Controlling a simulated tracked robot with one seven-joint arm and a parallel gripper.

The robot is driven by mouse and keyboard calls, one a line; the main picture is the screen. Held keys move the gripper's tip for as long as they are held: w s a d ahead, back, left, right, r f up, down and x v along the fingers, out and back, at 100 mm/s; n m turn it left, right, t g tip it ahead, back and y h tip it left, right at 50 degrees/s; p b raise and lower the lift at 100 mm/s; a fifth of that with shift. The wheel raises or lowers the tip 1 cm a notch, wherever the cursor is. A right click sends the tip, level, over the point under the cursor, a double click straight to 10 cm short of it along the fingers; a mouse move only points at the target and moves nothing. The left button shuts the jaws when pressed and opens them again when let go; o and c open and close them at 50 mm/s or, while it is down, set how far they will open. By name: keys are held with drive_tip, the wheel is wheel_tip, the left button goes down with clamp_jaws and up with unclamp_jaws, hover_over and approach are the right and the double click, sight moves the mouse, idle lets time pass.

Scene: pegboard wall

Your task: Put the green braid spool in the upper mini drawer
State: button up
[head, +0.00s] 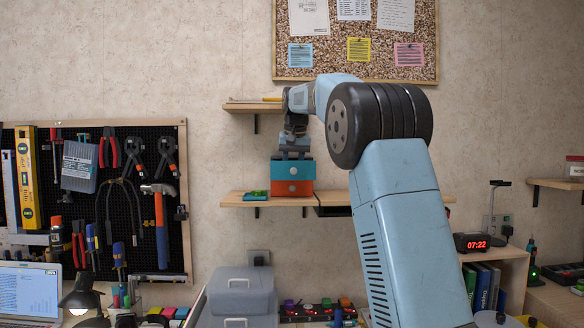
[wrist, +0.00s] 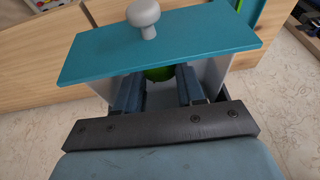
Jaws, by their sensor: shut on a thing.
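The mini drawer unit stands on the middle shelf in the head view, with a teal upper drawer (head: 292,168) above an orange lower drawer (head: 293,188). In the wrist view the upper drawer (wrist: 100,62) is pulled open, its teal front with a pale knob (wrist: 143,14) across the top. My gripper (wrist: 158,80) reaches down into this open drawer. It is shut on the green braid spool (wrist: 158,73), of which only a green part shows between the fingertips. Whether the spool touches the drawer floor I cannot tell. In the head view my gripper (head: 294,152) is right above the unit.
The wooden shelf (head: 235,201) holds a small green-and-blue item (head: 256,194) left of the unit. A higher shelf (head: 240,108) is close behind my wrist. A pegboard with tools (head: 90,200) hangs at left; a grey bin (head: 240,292) stands below.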

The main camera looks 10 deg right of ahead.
drive_tip(key=o, duration=1.1)
drive_tip(key=v, duration=1.2)
drive_tip(key=shift+s, duration=0.15)
